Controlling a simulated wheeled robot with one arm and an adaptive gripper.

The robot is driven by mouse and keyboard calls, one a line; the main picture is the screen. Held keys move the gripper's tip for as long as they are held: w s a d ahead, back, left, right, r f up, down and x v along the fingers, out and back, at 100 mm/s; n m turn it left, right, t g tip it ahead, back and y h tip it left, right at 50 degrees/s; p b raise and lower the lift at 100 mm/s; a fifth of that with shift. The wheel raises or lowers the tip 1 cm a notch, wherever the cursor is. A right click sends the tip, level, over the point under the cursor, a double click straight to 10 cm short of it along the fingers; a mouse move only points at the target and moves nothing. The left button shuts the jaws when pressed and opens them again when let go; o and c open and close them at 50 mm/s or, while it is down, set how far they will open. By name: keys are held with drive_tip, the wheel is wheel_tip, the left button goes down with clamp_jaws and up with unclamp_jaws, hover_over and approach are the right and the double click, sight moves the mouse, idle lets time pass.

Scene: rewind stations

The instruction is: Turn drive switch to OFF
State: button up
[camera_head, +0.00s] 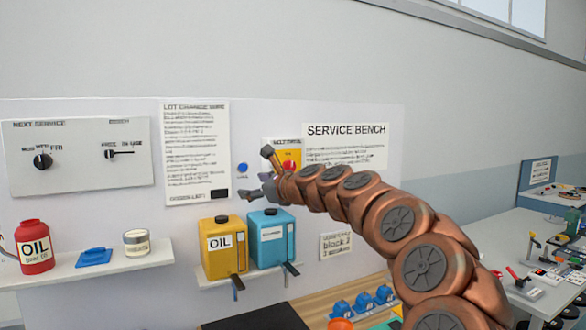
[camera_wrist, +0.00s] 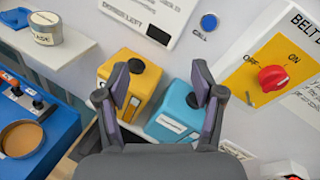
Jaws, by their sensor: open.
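The drive switch is a red knob (camera_wrist: 273,78) on a yellow plate (camera_wrist: 250,93) headed "BELT D…", at the right of the wrist view. OFF is printed left of the knob and ON at its upper right; I cannot clearly tell which one the knob points to. In the head view the yellow plate (camera_head: 283,145) and knob are partly hidden behind my arm. My gripper (camera_wrist: 161,80) is open and empty, its fingers apart. In the wrist view it lies left of the knob, not touching it. My gripper also shows near the panel in the head view (camera_head: 257,190).
A yellow oil can (camera_head: 222,248) and a blue can (camera_head: 271,238) stand on a small shelf below my gripper. A blue call button (camera_wrist: 209,22) is on the wall near the switch. A shelf (camera_head: 100,264) holds a red oil jar (camera_head: 33,247) at left.

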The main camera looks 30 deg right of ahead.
sight(292, 166)
drive_tip(key=w+d+r+m+t+h, duration=0.15)
drive_tip(key=d+m+h, duration=0.35)
drive_tip(key=d+m, duration=0.75)
drive_tip(key=shift+w+d+r+n+t+p, duration=0.1)
drive_tip(key=shift+w+d+n+p, duration=0.3)
drive_tip(key=shift+w+d+n, duration=0.55)
drive_tip(key=shift+w+d+r+n+t+p, duration=0.15)
drive_tip(key=shift+w+d+n+p, duration=0.25)
drive_tip(key=shift+w, duration=1.1)
drive_tip(key=shift+w+d+r+n+p, duration=0.1)
drive_tip(key=shift+w+d+n+p, duration=0.5)
drive_tip(key=shift+w, duration=0.6)
drive_tip(key=shift+d, duration=0.15)
drive_tip(key=shift+c, duration=0.4)
drive_tip(key=c, duration=1.1)
drive_tip(key=shift+o, duration=0.2)
